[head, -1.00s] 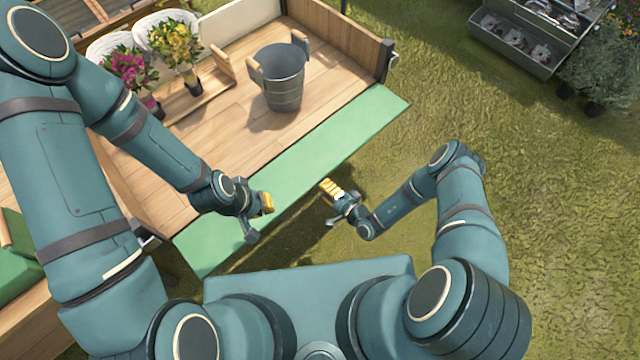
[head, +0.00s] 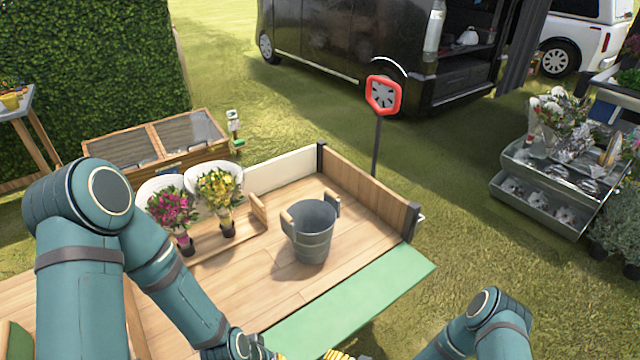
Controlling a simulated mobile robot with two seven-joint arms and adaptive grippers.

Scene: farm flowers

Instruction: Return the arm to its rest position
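My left arm comes in from the left over the wooden cart. My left gripper (head: 264,352) is at the bottom edge, by the near end of the green strip, and mostly cut off. Only a yellow finger part (head: 340,355) of my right gripper shows at the bottom edge, with the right forearm to its right. I cannot see whether either gripper is open or shut. Nothing held is visible.
The cart bed (head: 220,295) carries a grey bucket (head: 312,240), pink flowers (head: 172,212) and yellow flowers (head: 220,190). A green strip (head: 350,305) runs along its near edge. A flower stand (head: 545,185) is at right. Grass is open between.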

